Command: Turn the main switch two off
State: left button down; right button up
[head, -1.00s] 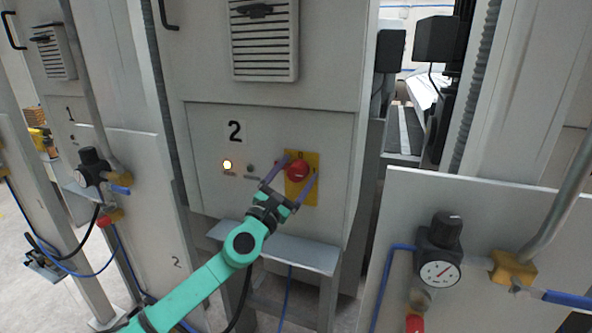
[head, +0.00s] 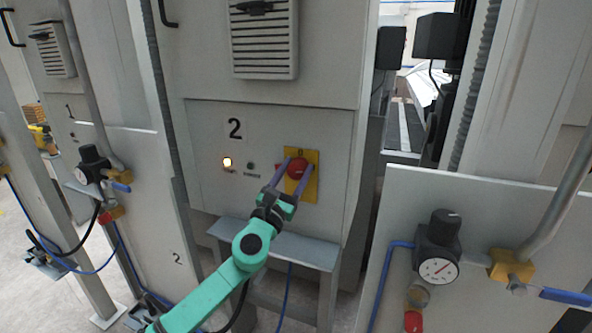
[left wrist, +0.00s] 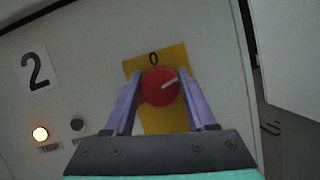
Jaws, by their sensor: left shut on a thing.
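The red main switch two (head: 297,168) sits on a yellow plate (head: 312,190) on the grey cabinet panel marked 2. In the left wrist view the red knob (left wrist: 160,86) has a pale pointer line slanting up and to the right, and a "0" is printed above it on the yellow plate (left wrist: 153,119). My left gripper (head: 289,172) has its purple fingers on either side of the knob and is shut on it. The left gripper also shows in the left wrist view (left wrist: 158,92). My right gripper is not in view.
A lit yellow-orange lamp (head: 227,162) and a dark lamp (head: 250,166) are left of the switch. A metal ledge (head: 285,246) juts out below the panel. A pressure gauge (head: 438,268) stands on the right panel.

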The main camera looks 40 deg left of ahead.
pick_arm(q)
jog(key=n+y, duration=0.1)
jog(key=n, duration=0.2)
jog(key=n+g+y, duration=0.1)
jog(key=n+y, duration=0.1)
jog(key=n, duration=0.1)
jog(key=shift+n+p, duration=0.35)
jog(key=shift+n, duration=0.05)
jog(key=n+g+y, duration=0.1)
jog(key=n, duration=0.1)
jog(key=n+g+y, duration=0.1)
jog(key=n, duration=0.2)
jog(key=shift+p, duration=0.4)
jog(key=n, duration=0.2)
jog(key=n+g+y+p, duration=0.1)
jog(key=n, duration=0.2)
jog(key=shift+a+g+y, duration=0.1)
jog(key=shift+g+y, duration=0.2)
jog(key=shift+f+n+g+p, duration=0.2)
jog(key=shift+n+g+p, duration=0.6)
jog(key=shift+n, duration=1.2)
jog(key=shift+c, duration=1.1)
grip_release()
jog(key=shift+s, duration=0.1)
